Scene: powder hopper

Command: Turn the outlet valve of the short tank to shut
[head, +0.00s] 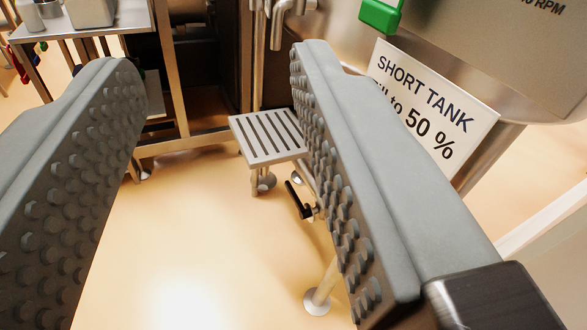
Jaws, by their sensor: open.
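The short tank (487,160) is a metal vessel at the right, partly hidden by my right finger. Its white sign (452,112) reads "SHORT TANK" and "50 %". A small black lever (298,200) on a metal fitting shows low down, left of my right finger and below the grated step; it looks like the outlet valve's handle. The rest of that valve is hidden behind the finger. My gripper (208,62) is open, with its two studded grey fingers wide apart and nothing between them. The lever lies beyond the fingers, apart from them.
A slatted metal step (268,136) stands above the lever. A green block (380,15) is on the tank's upper side. A metal table (88,22) with containers stands at the upper left. Metal legs with round feet (318,301) stand on the floor. The tan floor (190,240) between is clear.

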